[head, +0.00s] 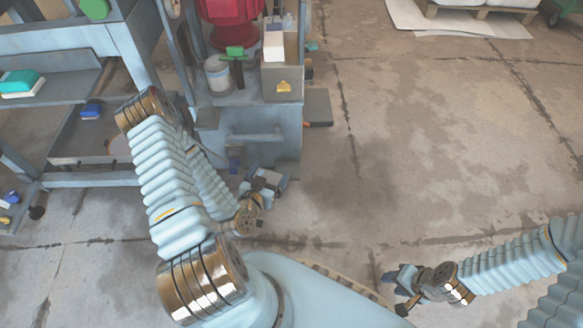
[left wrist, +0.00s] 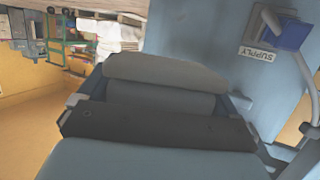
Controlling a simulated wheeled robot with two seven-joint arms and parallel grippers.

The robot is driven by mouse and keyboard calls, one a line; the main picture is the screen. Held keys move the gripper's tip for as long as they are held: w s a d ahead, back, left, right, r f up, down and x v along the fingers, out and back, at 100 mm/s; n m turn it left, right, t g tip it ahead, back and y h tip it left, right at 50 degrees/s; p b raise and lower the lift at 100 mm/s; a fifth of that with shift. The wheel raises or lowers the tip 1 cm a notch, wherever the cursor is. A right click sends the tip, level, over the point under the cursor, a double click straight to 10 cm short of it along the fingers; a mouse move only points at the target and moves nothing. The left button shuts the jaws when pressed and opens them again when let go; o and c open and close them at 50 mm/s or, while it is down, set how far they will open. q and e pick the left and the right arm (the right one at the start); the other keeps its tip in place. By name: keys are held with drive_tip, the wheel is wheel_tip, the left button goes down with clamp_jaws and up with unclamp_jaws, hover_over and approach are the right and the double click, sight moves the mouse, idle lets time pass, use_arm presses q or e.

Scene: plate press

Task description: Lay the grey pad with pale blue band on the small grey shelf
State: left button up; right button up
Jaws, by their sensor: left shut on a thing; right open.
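My left gripper (head: 265,184) is low in front of the pale blue press stand. It is shut on a grey pad, which shows as a rounded grey shape (left wrist: 165,72) beyond the dark gripper body in the left wrist view. I cannot make out its pale blue band. A small flat grey shelf (head: 318,106) juts from the right side of the stand, and a smaller grey ledge (head: 208,118) sits at its left; I cannot tell which is the task's shelf. The pad is apart from both. My right gripper (head: 402,285) is open and empty above the floor at the lower right.
The press stand (head: 270,120) carries a red machine part (head: 231,15), a pale canister (head: 218,75) and a grey box (head: 284,82). A rack at left holds a teal pad (head: 20,81) and a blue item (head: 91,110). A SUPPLY label (left wrist: 258,54) shows beside the pad.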

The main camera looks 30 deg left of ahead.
use_arm(q)
drive_tip(key=x, duration=0.5)
drive_tip(key=d+f+x, duration=0.1)
drive_tip(key=x, duration=0.2)
drive_tip(key=shift+s, duration=0.1)
drive_tip(key=b, duration=0.2)
hover_over(289, 169)
drive_tip(key=s, duration=0.2)
drive_tip(key=f, duration=0.3)
drive_tip(key=d+f, duration=0.1)
drive_tip(key=shift+s+f, duration=0.15)
drive_tip(key=shift+f, duration=0.4)
drive_tip(key=shift+w+f+b, duration=0.25)
drive_tip(key=shift+f+b, duration=0.05)
drive_tip(key=shift+f, duration=0.65)
drive_tip(key=shift+w+f+b, duration=0.2)
drive_tip(key=shift+f+b, duration=0.1)
drive_tip(key=shift+f, duration=0.6)
use_arm(e)
drive_tip(key=shift+w+f, duration=0.1)
drive_tip(key=shift+f, duration=2.2)
use_arm(q)
drive_tip(key=shift+f, duration=0.15)
drive_tip(key=o, duration=0.7)
use_arm(e)
drive_tip(key=shift+f, duration=0.1)
